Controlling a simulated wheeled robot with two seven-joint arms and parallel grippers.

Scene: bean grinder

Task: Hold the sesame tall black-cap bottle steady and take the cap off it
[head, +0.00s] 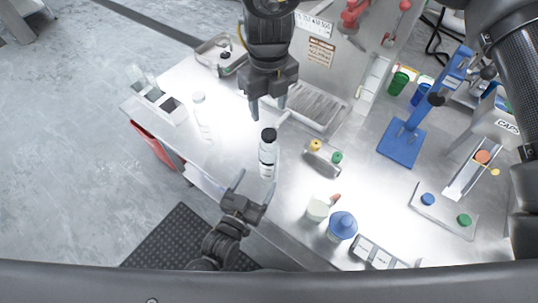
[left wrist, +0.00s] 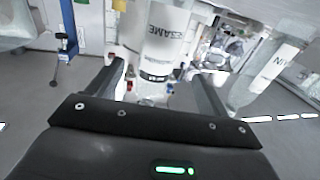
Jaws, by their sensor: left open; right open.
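The sesame bottle (head: 267,156), white and clear with a dark band, stands upright on the bench with its black cap (head: 268,134) on. My left gripper (head: 254,182) is open just below the bottle in the head view, fingers pointing toward it. In the left wrist view the bottle, with its SESAME label (left wrist: 160,30), appears between the two spread fingers (left wrist: 155,88); I cannot tell whether they touch it. My right gripper (head: 268,109) is open and empty just above the black cap in the head view, fingers pointing toward it, apart from it.
Another pale bottle (head: 201,115) stands to the left; a labelled bottle (left wrist: 266,72) shows at right in the left wrist view. A small rack (head: 323,156) with yellow and green caps and a blue-topped container (head: 341,226) are to the right.

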